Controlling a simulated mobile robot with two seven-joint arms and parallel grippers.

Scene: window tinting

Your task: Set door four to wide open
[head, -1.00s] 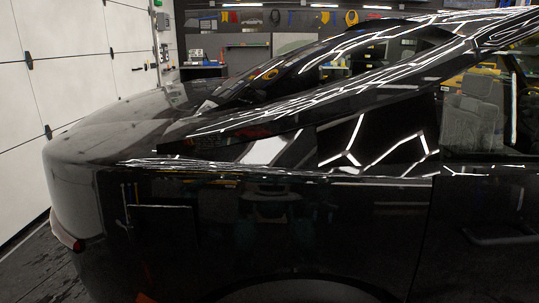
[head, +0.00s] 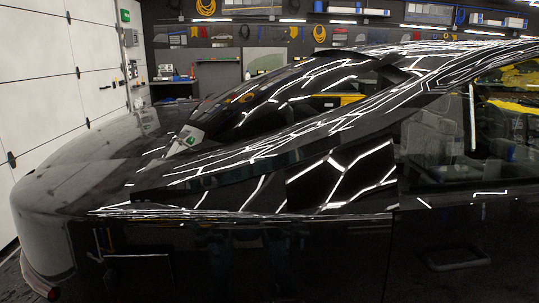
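A glossy black car (head: 230,250) fills most of the head view. One side door (head: 490,275) with a recessed-looking handle (head: 455,258) is at the lower right. Its front seam looks flush with the body, so this door appears shut. I cannot tell from any marking whether it is door four. A grey seat (head: 434,140) shows through its window. The lower part of the door and its rear edge are out of the picture. Neither of my grippers is in view.
A white panelled wall or large door (head: 55,85) stands at the left, close to the car's end. A dark back wall carries hanging tools and a yellow coil (head: 205,7). A workbench (head: 175,85) stands below it. A strip of floor shows at the lower left.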

